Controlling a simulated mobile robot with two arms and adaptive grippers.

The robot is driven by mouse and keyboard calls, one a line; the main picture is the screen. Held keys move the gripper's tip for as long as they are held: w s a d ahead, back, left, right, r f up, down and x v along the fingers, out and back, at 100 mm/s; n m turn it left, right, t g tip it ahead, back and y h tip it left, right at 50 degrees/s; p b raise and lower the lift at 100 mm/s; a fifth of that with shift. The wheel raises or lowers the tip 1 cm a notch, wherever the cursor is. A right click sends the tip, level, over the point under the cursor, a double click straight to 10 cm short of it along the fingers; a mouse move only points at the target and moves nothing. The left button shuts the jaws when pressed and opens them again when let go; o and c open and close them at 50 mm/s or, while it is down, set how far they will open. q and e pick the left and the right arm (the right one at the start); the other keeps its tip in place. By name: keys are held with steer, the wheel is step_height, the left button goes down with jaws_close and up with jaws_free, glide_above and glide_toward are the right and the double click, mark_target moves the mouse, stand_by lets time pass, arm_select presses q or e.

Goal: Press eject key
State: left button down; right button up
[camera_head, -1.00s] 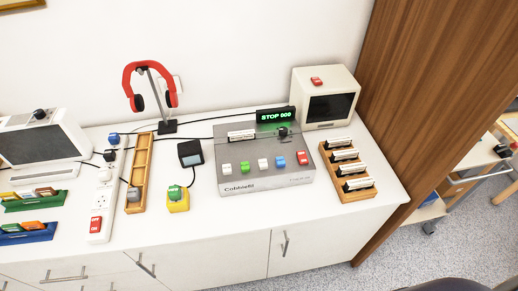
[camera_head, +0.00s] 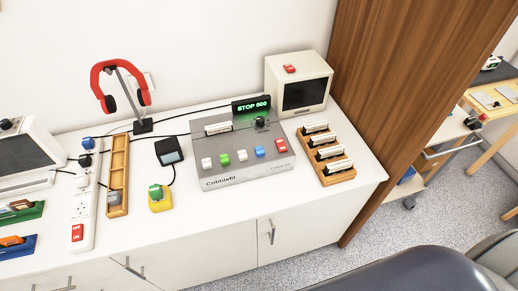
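A grey cassette deck (camera_head: 250,174) stands on the white cabinet top in the head view. Along its front is a row of keys: a white key (camera_head: 207,162), a green key (camera_head: 225,158), a second white key (camera_head: 242,154), a blue key (camera_head: 260,151) and a red key (camera_head: 281,146). Their labels are too small to read, so I cannot tell which is the eject key. A cassette (camera_head: 218,127) shows at the back of the deck. A display (camera_head: 251,104) behind it reads "STOP 000" in green. Neither of my grippers is in view.
Right of the deck are a wooden cassette rack (camera_head: 339,174) and a small monitor (camera_head: 304,93). To the left are a yellow box with a green button (camera_head: 159,200), a dark square device (camera_head: 169,151), a wooden tray (camera_head: 117,180), red headphones (camera_head: 104,72) and a power strip (camera_head: 83,215).

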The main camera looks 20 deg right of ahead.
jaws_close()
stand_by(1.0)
